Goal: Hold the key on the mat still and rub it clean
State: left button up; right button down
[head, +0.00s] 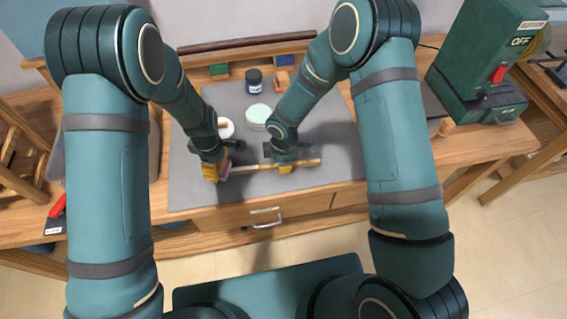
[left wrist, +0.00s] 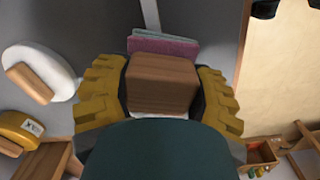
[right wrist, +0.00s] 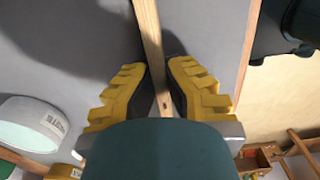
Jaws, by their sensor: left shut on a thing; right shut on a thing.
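The key (head: 246,169) is a long thin strip, wooden at its right end, lying across the grey mat (head: 335,130) near its front edge. My right gripper (head: 284,167) is shut on its wooden part. In the right wrist view, the key (right wrist: 150,40) runs between the yellow fingers (right wrist: 161,95). My left gripper (head: 215,174) is at the key's left end. In the left wrist view, its fingers (left wrist: 163,95) are shut on a wooden block (left wrist: 162,82) with a pink pad (left wrist: 163,45). A pale strip shows beyond the pad; I cannot tell whether they touch.
A white round dish (head: 225,128) with a wooden piece, a pale green-topped round container (head: 258,114) and a dark blue jar (head: 254,82) stand behind the grippers. A green machine (head: 485,60) is at the right. The mat's right side is clear.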

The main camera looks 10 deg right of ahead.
pick_arm(q)
jog(key=shift+a, duration=1.4)
jog(key=shift+s+d, duration=0.1)
jog(key=shift+d, duration=2.55)
jog(key=shift+r, duration=3.5)
